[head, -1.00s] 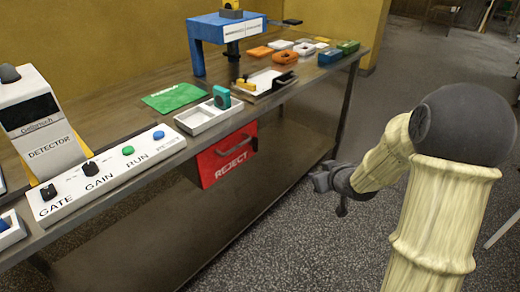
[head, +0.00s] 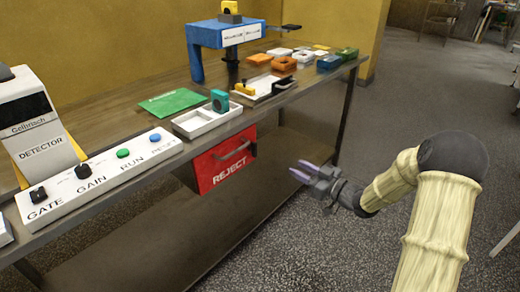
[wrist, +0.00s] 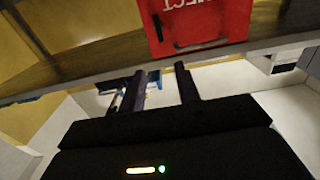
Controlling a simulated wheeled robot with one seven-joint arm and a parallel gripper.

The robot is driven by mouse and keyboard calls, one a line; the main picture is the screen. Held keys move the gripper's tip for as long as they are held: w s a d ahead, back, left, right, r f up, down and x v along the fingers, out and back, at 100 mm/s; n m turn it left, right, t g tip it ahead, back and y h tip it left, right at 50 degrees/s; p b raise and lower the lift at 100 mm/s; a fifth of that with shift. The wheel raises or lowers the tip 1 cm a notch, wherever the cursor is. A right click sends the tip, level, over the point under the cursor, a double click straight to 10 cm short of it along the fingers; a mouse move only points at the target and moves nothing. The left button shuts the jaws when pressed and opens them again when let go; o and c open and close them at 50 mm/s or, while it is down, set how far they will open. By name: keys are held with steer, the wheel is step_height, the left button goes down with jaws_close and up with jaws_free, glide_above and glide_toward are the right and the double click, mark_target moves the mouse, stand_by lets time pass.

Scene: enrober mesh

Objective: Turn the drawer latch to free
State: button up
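The red drawer marked REJECT (head: 222,166) hangs under the front edge of the bench and looks closed. Its dark bar handle (head: 235,150) crosses the front. In the wrist view the drawer (wrist: 215,18) appears upside down at the top. A small dark upright piece on its left side there, perhaps the latch (wrist: 157,28), stands vertical in that picture; it is too small to be sure of. My gripper (head: 298,168) is to the right of the drawer, apart from it. Its two fingers (wrist: 160,75) are spread with nothing between them.
The bench top (head: 120,125) carries a detector panel with knobs (head: 95,180), a white tray (head: 207,121), a blue stand (head: 225,38) and several small coloured blocks. A bench leg (head: 346,115) stands behind my gripper. The floor in front is clear.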

mark_target(256, 147)
steer(key=b+x, duration=0.2)
steer(key=x, duration=1.4)
steer(key=shift+a+b, duration=0.25)
steer(key=shift+b, duration=0.05)
steer(key=shift+w+a, duration=0.2)
steer(key=shift+w, duration=0.05)
steer(key=shift+d, duration=0.1)
steer(key=shift+c, duration=0.4)
jaws_close()
